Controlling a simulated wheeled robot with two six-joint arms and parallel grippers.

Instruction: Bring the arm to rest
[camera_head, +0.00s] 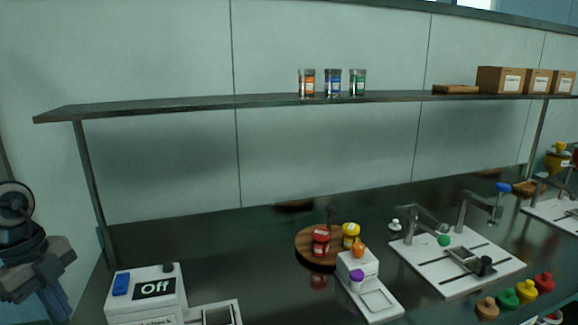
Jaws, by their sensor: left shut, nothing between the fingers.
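My left gripper (50,296) hangs at the left edge, pointing down, left of the white box with the "Off" display (154,289). It is shut and empty, and apart from the box and the shelf. Part of my left arm is cut off by the picture edge. My right gripper is out of view.
A dark bench (250,245) carries a round wooden board (306,255) with red and yellow jars, a small white device (357,264), and a white plate with metal fixtures (455,280). Above runs a long shelf (180,106) with three jars and cardboard boxes (500,79).

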